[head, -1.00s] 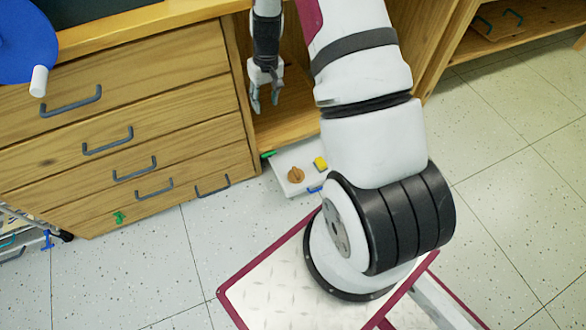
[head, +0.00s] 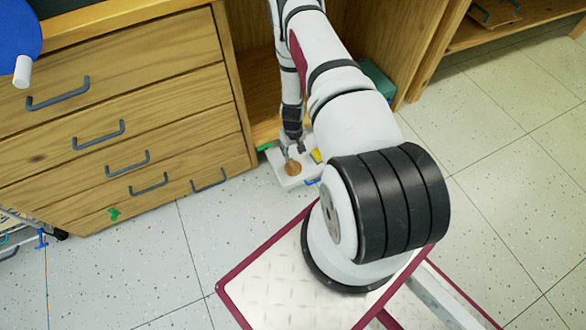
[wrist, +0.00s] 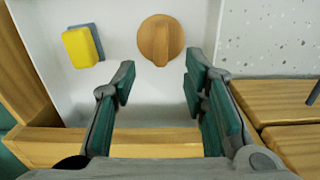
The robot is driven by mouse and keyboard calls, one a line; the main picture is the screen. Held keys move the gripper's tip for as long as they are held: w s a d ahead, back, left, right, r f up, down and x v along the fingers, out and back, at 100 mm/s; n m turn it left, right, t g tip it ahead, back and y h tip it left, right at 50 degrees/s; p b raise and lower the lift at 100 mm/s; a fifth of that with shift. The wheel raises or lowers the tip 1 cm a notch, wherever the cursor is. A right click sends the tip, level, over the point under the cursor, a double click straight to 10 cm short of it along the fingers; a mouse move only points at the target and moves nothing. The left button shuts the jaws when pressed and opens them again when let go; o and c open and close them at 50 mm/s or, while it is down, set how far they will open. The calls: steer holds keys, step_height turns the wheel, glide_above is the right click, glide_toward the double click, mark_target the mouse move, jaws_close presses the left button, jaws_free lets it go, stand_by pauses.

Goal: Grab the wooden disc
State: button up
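The wooden disc (wrist: 160,40) is round and brown with a raised bar across its middle. It lies on a white board (wrist: 95,90) and also shows in the head view (head: 292,167). My gripper (wrist: 161,75) is open, with its green-padded fingers apart. In the wrist view the disc lies just beyond the fingertips, roughly midway between their lines, with nothing between the fingers. In the head view my gripper (head: 294,152) is low, close to the disc and partly in front of the board.
A yellow and blue block (wrist: 82,46) lies on the board left of the disc in the wrist view. A wooden drawer cabinet (head: 120,110) stands to the left in the head view. Speckled floor (head: 500,200) is open at the right.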

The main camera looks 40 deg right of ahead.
mark_target(293, 163)
steer(key=f+b, duration=0.1)
steer(key=f, duration=0.3)
steer(key=f+b, duration=0.2)
steer(key=f, duration=0.2)
steer(key=shift+s+a+f+b, duration=0.1)
steer(key=shift+s+f+b, duration=0.1)
steer(key=shift+f+b, duration=0.1)
steer(key=shift+r, duration=0.15)
jaws_close()
